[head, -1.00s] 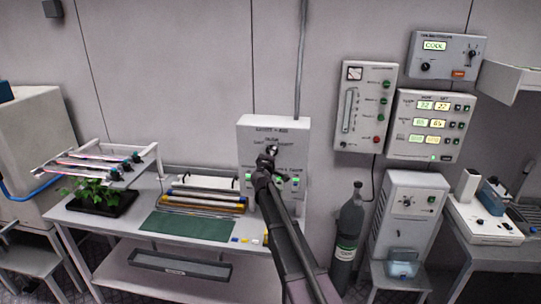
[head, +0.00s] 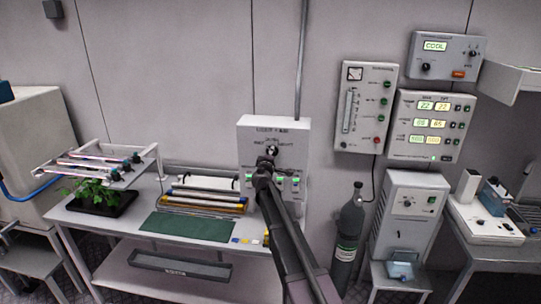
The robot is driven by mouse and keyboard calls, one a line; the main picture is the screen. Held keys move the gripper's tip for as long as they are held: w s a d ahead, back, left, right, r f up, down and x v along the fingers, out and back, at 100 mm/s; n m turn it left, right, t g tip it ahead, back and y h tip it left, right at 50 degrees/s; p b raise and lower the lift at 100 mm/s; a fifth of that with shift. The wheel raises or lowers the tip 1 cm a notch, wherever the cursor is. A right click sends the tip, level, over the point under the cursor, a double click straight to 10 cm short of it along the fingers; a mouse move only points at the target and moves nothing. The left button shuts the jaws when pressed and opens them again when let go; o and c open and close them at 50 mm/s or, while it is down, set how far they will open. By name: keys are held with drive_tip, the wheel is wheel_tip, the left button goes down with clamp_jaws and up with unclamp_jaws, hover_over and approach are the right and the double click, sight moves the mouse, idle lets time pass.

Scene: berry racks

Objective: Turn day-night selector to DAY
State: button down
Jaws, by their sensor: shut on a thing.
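The white control box (head: 293,127) stands against the wall at the back of the bench. The day-night selector (head: 272,149) is a small dark round knob on its upper front, with lettering above it too blurred to read. My gripper (head: 267,160) reaches up to the box from below and is shut on the selector knob. The fingers hide the lower part of the knob, and I cannot tell which way it points. A row of small green-lit switches (head: 295,183) runs along the lower front of the box, partly behind my arm.
A potted plant (head: 95,194) under a lamp rack (head: 150,158), a green mat (head: 188,226) and a tray of tubes lie left on the bench. A gas cylinder (head: 349,224) stands right of the box. Control panels (head: 368,108) hang on the right wall.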

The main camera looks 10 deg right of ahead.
drive_tip(key=shift+c, duration=2.2)
unclamp_jaws()
drive_tip(key=shift+w+r, duration=0.1)
drive_tip(key=shift+w, duration=0.05)
drive_tip(key=shift+o, duration=0.7)
drive_tip(key=shift+w, duration=0.1)
drive_tip(key=shift+s, duration=0.25)
drive_tip(key=v, duration=0.7)
drive_tip(key=shift+s, duration=0.1)
